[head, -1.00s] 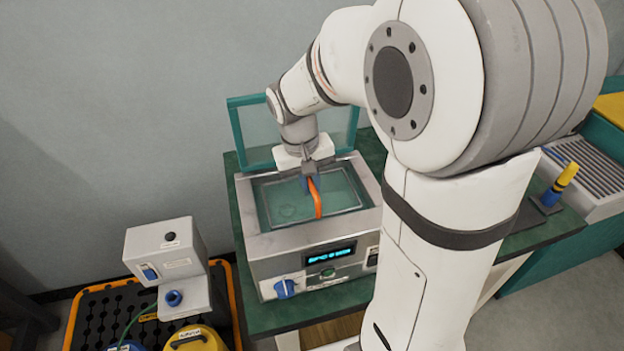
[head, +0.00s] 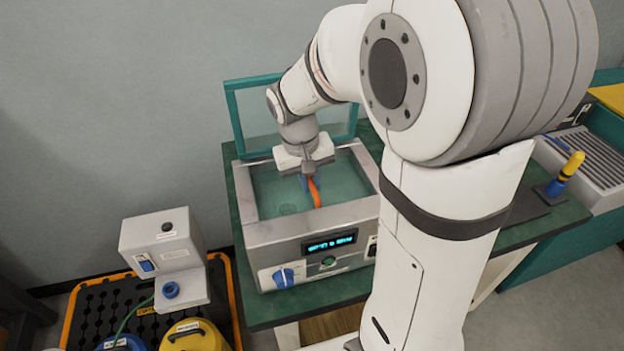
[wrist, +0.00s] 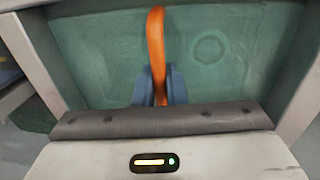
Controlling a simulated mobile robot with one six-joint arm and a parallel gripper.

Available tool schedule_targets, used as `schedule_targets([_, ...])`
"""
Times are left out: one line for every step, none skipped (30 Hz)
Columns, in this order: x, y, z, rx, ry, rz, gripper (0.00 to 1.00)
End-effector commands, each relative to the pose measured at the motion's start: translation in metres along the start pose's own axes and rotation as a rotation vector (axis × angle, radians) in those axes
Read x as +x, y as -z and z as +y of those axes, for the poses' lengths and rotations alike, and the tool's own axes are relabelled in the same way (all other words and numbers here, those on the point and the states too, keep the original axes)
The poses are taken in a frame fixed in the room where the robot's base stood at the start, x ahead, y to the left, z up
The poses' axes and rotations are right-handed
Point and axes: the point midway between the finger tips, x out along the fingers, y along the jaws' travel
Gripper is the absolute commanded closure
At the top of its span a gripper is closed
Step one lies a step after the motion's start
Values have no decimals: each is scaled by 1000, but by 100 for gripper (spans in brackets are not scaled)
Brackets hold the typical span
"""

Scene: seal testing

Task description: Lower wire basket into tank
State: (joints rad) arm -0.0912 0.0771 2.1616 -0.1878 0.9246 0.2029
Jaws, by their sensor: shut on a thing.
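The tank (head: 290,232) is an open grey metal bath with greenish liquid or lining inside, a lit display and a blue knob on its front. My gripper (head: 308,185) points down into the tank opening. It is shut on the orange handle (head: 315,194) of the wire basket. In the wrist view the orange handle (wrist: 156,45) runs up from between my blue fingertips (wrist: 157,92). The basket's wire body cannot be made out now; only the handle shows clearly. A faint ring shows on the tank floor beside the handle.
A teal-framed clear lid (head: 238,115) stands raised behind the tank. A grey device (head: 160,245) and a yellow container (head: 197,337) stand on a black, orange-edged tray (head: 85,310) at left. A yellow-topped tool (head: 567,170) stands at right on the green bench.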

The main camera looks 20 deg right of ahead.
Motion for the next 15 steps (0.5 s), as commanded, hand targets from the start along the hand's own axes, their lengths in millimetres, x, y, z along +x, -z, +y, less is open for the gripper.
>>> schedule_targets([0,0,0,0,0,1,100])
schedule_targets([0,0,0,0,0,1,100])
schedule_targets([0,0,0,0,0,1,100])
schedule_targets([0,0,0,0,0,1,100])
schedule_targets([1,0,0,0,0,1,100])
schedule_targets([1,0,0,0,0,1,100])
schedule_targets([2,0,0,0,0,1,100])
schedule_targets([2,0,0,0,0,1,100])
schedule_targets([3,0,0,0,0,0,100])
schedule_targets([4,0,0,0,0,1,100])
schedule_targets([4,0,-1,0,0,0,100])
schedule_targets([5,0,-1,0,0,0,100])
schedule_targets([5,0,-1,0,0,1,100])
schedule_targets([6,0,-1,0,0,1,100])
schedule_targets([7,0,-1,0,0,1,100])
